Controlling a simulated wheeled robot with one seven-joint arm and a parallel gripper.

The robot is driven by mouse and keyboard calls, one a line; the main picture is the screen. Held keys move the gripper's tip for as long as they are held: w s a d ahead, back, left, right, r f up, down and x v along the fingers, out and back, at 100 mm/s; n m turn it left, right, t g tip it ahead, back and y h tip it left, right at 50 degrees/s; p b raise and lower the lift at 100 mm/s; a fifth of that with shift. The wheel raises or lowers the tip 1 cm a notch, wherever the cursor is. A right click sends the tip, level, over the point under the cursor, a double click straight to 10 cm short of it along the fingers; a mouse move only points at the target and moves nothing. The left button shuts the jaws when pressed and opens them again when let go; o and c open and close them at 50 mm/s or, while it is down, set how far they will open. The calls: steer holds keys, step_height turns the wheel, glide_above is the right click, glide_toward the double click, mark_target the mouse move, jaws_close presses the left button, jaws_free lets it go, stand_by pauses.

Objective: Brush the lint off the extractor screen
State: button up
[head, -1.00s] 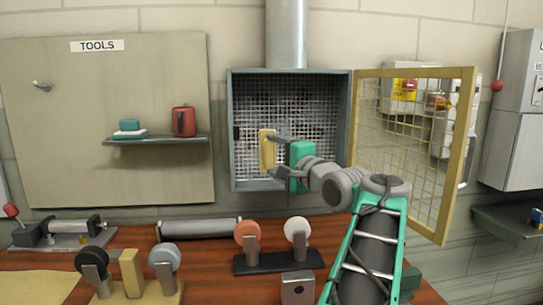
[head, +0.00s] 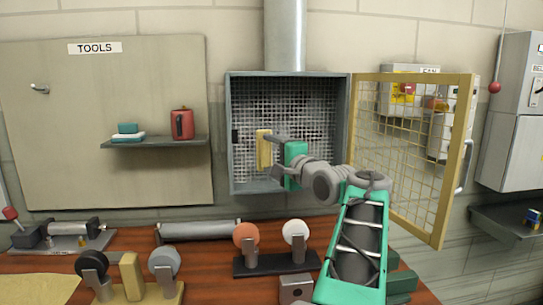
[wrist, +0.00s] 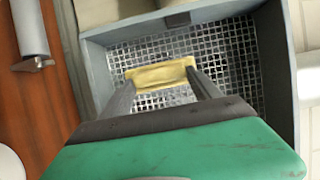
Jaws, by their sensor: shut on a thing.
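The extractor screen (head: 300,110) is a metal mesh at the back of an open grey box on the wall. It also fills the box in the wrist view (wrist: 230,50). My gripper (head: 274,157) is inside the box's mouth, shut on a yellow block-like brush (head: 263,150). In the wrist view the brush (wrist: 160,75) lies crosswise between my fingertips (wrist: 160,84), in front of the mesh. I cannot tell whether it touches the mesh. The lower mesh is partly hidden by my gripper, and lint is too fine to tell apart.
A yellow-framed mesh door (head: 458,165) stands open right of the box, near my arm. Below, the wooden bench (head: 215,265) holds wheel stands and a grey roller (head: 198,230).

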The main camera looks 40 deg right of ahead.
steer(key=shift+w+d+p, duration=0.5)
steer(key=shift+w+p, duration=0.2)
steer(key=shift+w, duration=0.05)
